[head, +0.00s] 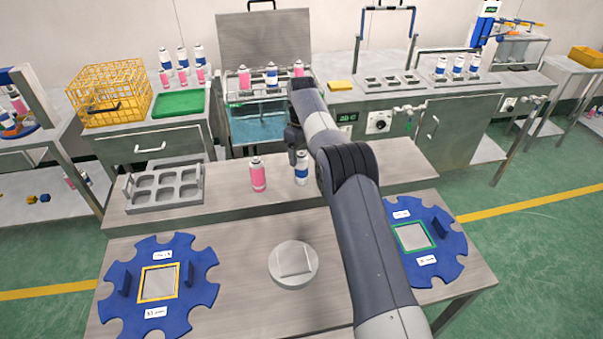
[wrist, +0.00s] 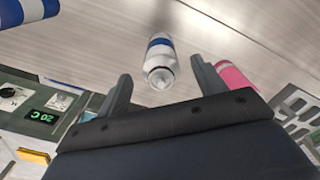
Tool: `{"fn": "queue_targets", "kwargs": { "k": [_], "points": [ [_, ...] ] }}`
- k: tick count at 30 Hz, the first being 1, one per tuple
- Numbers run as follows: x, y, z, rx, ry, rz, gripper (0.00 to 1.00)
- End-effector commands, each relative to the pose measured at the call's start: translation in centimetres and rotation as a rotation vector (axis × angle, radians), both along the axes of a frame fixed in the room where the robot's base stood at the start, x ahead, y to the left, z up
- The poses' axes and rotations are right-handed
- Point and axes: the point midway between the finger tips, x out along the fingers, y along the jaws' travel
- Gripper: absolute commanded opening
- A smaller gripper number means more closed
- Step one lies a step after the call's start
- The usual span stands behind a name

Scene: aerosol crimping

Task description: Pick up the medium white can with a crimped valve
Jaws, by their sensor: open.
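A white can with a blue band (head: 301,174) stands on the raised shelf of the bench. In the wrist view the can (wrist: 160,52) sits between my finger tips, with its valve end facing me. Whether the valve is crimped is too small to tell. My gripper (wrist: 160,70) is open and empty, with one finger on each side of the can's valve end. In the head view my gripper (head: 297,148) is just above and behind the can, partly hidden by my arm.
A pink can (head: 258,177) stands close to the left; it also shows beyond the right finger (wrist: 236,76). Another blue-and-white object (wrist: 27,11) is at the wrist view's upper left. A grey rack (head: 130,207) stands left. Blue discs (head: 200,290) flank a round grey piece (head: 292,281).

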Motion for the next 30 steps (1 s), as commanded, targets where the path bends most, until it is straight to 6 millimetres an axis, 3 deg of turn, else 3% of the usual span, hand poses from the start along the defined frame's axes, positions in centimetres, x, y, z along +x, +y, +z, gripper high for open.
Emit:
{"fn": "queue_targets", "kwargs": {
  "k": [12, 20, 30],
  "points": [
    [0.1, 0.2, -4.9, 0.000, 0.001, 0.000, 0.66],
    [0.1, 0.2, -5.3, 0.000, 0.000, 0.000, 0.66],
    [0.1, 0.2, -5.3, 0.000, 0.000, 0.000, 0.39]
  ]
}}
